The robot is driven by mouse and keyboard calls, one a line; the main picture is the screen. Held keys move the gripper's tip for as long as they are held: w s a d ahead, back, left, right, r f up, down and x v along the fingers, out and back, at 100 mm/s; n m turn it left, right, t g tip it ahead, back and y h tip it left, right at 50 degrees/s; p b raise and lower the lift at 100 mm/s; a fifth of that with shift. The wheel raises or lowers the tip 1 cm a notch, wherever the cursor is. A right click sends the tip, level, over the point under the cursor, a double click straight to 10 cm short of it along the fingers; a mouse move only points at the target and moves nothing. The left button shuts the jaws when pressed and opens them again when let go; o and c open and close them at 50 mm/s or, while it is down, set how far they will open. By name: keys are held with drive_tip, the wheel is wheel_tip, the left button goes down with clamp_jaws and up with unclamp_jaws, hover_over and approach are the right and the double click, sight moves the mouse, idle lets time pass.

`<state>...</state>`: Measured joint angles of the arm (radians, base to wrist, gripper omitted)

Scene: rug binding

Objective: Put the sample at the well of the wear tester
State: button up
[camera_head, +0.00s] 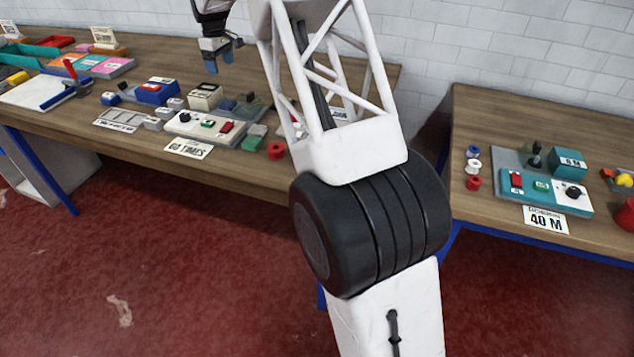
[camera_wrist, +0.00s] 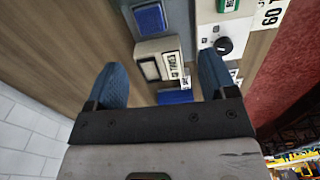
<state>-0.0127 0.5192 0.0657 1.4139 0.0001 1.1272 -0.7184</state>
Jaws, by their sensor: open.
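My gripper (camera_head: 222,64) is open and empty, high above the back of the left bench in the head view. Its two blue fingers also show in the wrist view (camera_wrist: 161,64), spread apart. The wear tester seems to be the unit with a white control panel (camera_head: 203,128) and a card reading 60 TIMES. A cream box (camera_head: 205,96) marked TIMES stands behind the panel, and shows between the fingers in the wrist view (camera_wrist: 150,70). Beside it is a dark plate (camera_head: 262,105) bearing a blue pad (camera_wrist: 150,18). I cannot tell which piece is the sample or make out the well.
Small grey blocks (camera_head: 153,123), a slotted tray (camera_head: 118,121), a blue box (camera_head: 157,90), a green-topped block (camera_head: 254,137) and a red spool (camera_head: 276,150) crowd the left bench. A teal panel unit marked 40 M (camera_head: 545,193) stands on the right bench.

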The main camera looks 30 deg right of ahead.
drive_tip(key=s+r+m, duration=0.1)
drive_tip(key=s+r, duration=0.4)
drive_tip(key=s, duration=0.6)
drive_tip(key=s+d+r+m+t, duration=0.15)
drive_tip(key=s+r, duration=0.25)
drive_tip(key=s, duration=0.8)
drive_tip(key=s+r+m, duration=0.2)
drive_tip(key=s+r, duration=0.3)
drive_tip(key=s, duration=0.6)
drive_tip(key=s+f+m, duration=0.1)
drive_tip(key=s+f, duration=0.1)
drive_tip(key=s, duration=0.9)
drive_tip(key=s+f+m, duration=0.1)
drive_tip(key=s+f, duration=0.2)
drive_tip(key=s, duration=0.9)
drive_tip(key=s+f+m, duration=0.2)
drive_tip(key=s+f, duration=0.1)
drive_tip(key=s, duration=0.9)
drive_tip(key=shift+t, duration=0.45)
